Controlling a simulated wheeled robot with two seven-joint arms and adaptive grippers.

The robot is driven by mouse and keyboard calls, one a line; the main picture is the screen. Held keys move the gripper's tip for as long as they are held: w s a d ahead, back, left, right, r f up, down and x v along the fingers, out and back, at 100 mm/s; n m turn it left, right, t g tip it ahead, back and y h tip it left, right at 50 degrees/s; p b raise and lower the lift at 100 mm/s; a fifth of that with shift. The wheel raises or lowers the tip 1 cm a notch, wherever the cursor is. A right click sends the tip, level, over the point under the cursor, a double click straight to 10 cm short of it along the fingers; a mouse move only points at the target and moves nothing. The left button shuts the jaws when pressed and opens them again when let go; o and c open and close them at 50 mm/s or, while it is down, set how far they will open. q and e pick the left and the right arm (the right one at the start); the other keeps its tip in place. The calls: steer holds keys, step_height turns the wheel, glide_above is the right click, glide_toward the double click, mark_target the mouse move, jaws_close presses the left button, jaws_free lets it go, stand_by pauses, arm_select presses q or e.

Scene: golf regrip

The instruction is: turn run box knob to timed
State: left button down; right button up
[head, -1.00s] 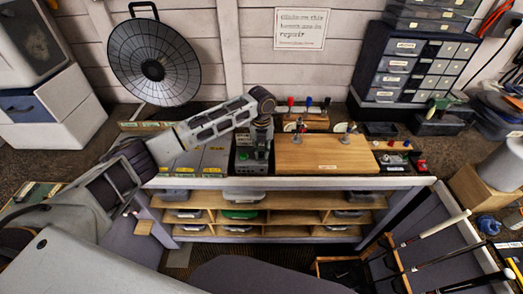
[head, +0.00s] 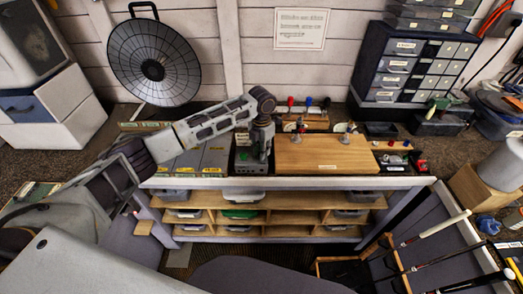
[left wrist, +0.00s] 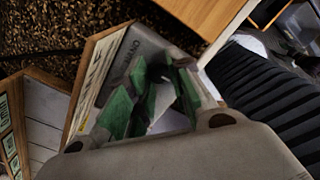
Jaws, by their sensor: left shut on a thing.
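The run box (head: 250,168) is a small grey-green box at the front of the bench, left of the wooden board. My left gripper (head: 260,155) points down onto it from above. In the left wrist view the gripper's green-padded fingers (left wrist: 155,92) are closed in over the box's grey top face (left wrist: 112,68), which bears lettering I cannot read clearly. The fingers are shut on the knob, which they hide. I cannot tell which setting the knob points to. My right gripper is not in view.
The wooden board (head: 326,153) with small clamps lies right of the box. Flat grey trays (head: 205,158) lie on its left. Upright tools with red and blue handles stand in a rack (head: 308,122) behind. Golf clubs (head: 440,228) lean at the lower right.

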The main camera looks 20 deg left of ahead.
arm_select(q)
steer(key=shift+m, duration=0.5)
steer(key=shift+r, duration=0.1)
steer(key=c, duration=1.4)
jaws_free()
steer(key=shift+o, duration=0.6)
step_height(320, 180, up, 12)
